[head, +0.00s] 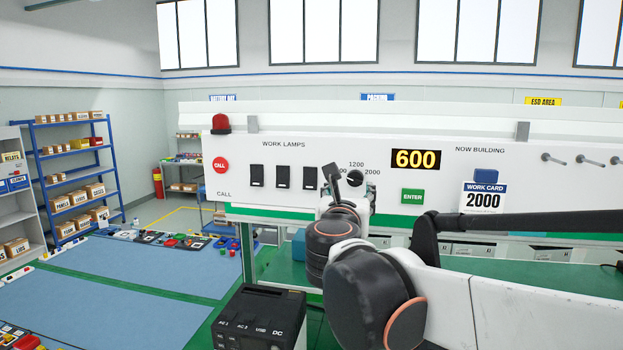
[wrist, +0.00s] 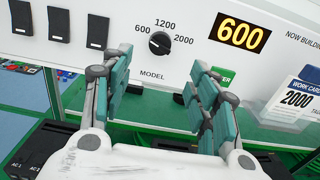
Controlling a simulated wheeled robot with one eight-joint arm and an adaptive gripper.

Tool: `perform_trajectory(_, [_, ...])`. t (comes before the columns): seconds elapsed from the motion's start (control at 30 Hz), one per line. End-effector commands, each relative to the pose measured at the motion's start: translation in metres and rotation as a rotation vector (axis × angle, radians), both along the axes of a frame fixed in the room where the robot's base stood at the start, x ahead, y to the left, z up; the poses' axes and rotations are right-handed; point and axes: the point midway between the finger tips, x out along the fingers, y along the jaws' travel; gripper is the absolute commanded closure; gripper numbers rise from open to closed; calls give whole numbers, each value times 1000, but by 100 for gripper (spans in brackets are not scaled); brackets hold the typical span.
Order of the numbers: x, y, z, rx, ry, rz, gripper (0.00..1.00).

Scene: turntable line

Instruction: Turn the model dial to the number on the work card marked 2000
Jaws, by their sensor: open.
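The black model dial (wrist: 160,43) is on the white panel, with the labels 600, 1200 and 2000 around it and MODEL below. In the head view the dial (head: 355,178) is partly hidden behind my gripper (head: 336,182). The lit display (wrist: 243,33) reads 600. The work card (head: 484,197) reads 2000 and hangs to the right of the display. In the wrist view my gripper (wrist: 162,72) is open and empty, its teal pads spread apart. The dial shows between and beyond the fingertips, and the gripper is not closed on it.
The green ENTER button (head: 413,196) is right of the dial, partly behind a finger in the wrist view. Three black lamp switches (head: 283,177) and the red CALL button (head: 221,165) are to its left. A green bench (head: 475,270) lies below the panel.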

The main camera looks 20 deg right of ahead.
Motion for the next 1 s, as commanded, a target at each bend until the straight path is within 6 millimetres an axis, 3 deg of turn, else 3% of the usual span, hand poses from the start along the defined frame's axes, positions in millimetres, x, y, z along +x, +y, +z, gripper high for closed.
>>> perform_trajectory(0.6, [81,-56,1,5,-1,-3,46])
perform_trajectory(1.0, [105,-72,0,5,-1,-2,46])
